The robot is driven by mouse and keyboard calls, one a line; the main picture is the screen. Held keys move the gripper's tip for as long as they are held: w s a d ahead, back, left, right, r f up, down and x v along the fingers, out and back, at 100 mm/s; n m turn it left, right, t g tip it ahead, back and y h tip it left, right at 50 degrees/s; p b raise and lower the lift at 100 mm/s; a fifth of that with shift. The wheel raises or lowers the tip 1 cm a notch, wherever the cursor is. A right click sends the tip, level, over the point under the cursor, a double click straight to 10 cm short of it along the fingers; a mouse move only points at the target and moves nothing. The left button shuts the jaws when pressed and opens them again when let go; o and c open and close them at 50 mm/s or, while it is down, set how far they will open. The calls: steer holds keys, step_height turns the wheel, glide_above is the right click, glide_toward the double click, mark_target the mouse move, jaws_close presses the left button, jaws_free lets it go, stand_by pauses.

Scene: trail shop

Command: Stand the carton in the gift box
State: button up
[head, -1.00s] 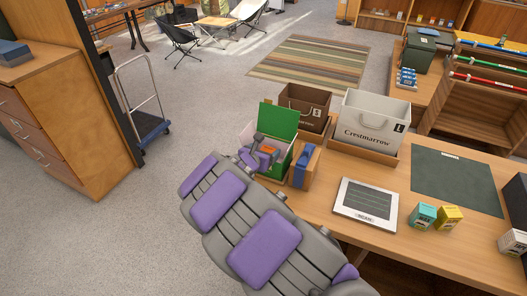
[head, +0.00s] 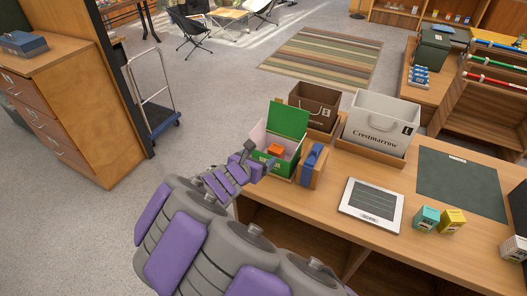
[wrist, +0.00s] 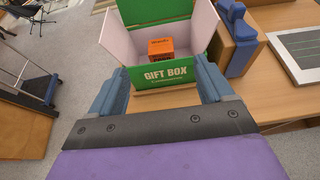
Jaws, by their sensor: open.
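The green gift box (head: 262,158) stands open on the counter, its lid raised at the back; its front shows in the wrist view (wrist: 170,74). An orange carton (head: 275,150) is inside it, and in the wrist view the carton (wrist: 160,47) looks upright between the pale inner walls. Its base is partly hidden by the front wall. My gripper (head: 246,160) is at the box's left front side, outside it. In the wrist view its two fingers (wrist: 158,88) are apart with nothing between them, and the box lies beyond them.
A framed panel (head: 370,204), a dark mat (head: 460,182) and small cartons (head: 426,218) lie further right.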

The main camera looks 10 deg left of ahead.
steer(key=shift+s+a+r, duration=0.1)
steer(key=shift+s+r, duration=0.05)
steer(key=shift+s, duration=0.15)
steer(key=s+d+r+m+g+h, duration=0.2)
steer(key=d+r+m, duration=0.15)
steer(key=d, duration=0.35)
steer(key=s+d+r+m+g+h, duration=0.1)
steer(key=d+r+m, duration=0.1)
steer(key=d+m, duration=0.35)
steer(key=s+d+r+m+g+h, duration=0.2)
steer(key=d+m, duration=0.1)
steer(key=d, duration=0.5)
steer(key=s+d+r+m+g, duration=0.1)
steer(key=s+d+m+g, duration=0.4)
steer(key=s+d+m, duration=0.5)
steer(key=s+a+m+g+y, duration=0.1)
steer(key=s+a+m+y, duration=0.1)
steer(key=s, duration=0.6)
steer(key=s+a+f+m+g+y, duration=0.1)
steer(key=s+m+y, duration=0.3)
steer(key=s, duration=0.4)
steer(key=s+a+m+g+y, duration=0.2)
steer(key=s+a+m+y, duration=0.1)
steer(key=s, duration=0.5)
steer(key=shift+s+a+f+m+y, duration=0.2)
steer(key=shift+a+f+m+y, duration=0.2)
steer(key=shift+a, duration=0.2)
